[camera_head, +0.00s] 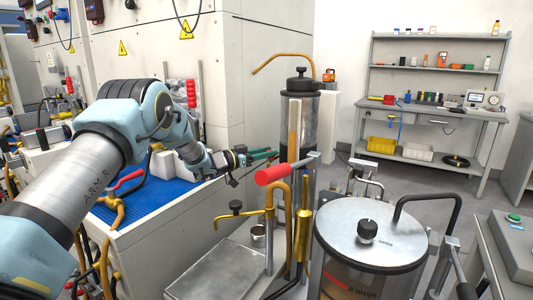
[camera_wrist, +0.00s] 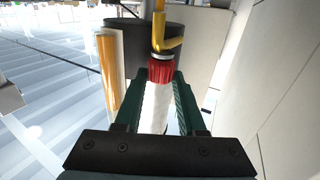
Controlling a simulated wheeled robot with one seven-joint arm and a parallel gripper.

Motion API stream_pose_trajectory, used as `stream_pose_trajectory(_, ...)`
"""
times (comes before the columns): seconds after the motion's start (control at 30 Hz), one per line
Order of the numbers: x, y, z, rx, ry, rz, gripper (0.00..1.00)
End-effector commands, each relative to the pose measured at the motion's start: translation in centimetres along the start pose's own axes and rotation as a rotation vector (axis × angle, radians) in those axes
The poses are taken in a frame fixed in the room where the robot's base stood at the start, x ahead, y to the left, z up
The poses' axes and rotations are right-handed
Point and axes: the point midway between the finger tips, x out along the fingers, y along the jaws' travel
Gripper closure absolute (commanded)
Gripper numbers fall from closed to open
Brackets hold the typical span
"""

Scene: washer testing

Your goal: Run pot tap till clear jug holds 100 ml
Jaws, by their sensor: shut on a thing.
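My gripper (camera_head: 266,156) reaches in from the left to the side of a tall dark pot (camera_head: 300,115) with an amber sight tube (camera_head: 294,131). A bent yellow brass pipe (camera_wrist: 159,32) joins the collar, in front of the dark round pot body (camera_wrist: 190,42). I cannot make out a clear jug in either view, nor any flow of water.
A red-handled lever (camera_head: 276,174) sticks out near the pot. A lidded round vessel (camera_head: 345,226) fills the right foreground. A grey shelved bench (camera_head: 425,108) stands at the back.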

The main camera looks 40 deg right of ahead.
Motion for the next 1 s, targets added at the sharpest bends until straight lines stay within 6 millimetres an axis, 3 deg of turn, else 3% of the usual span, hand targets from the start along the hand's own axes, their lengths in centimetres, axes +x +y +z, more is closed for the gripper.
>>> stream_pose_trajectory(0.03, -0.01, 0.01, -0.01, 0.000, 0.000, 0.000, 0.80)
stream_pose_trajectory(0.2, -0.01, 0.00, -0.01, 0.000, 0.000, 0.000, 0.99)
stream_pose_trajectory(0.67, 0.02, 0.16, 0.04, -0.001, 0.002, -0.043, 1.00)
stream_pose_trajectory(1.0, 0.08, 0.66, 0.55, -0.002, 0.001, -0.267, 1.00)
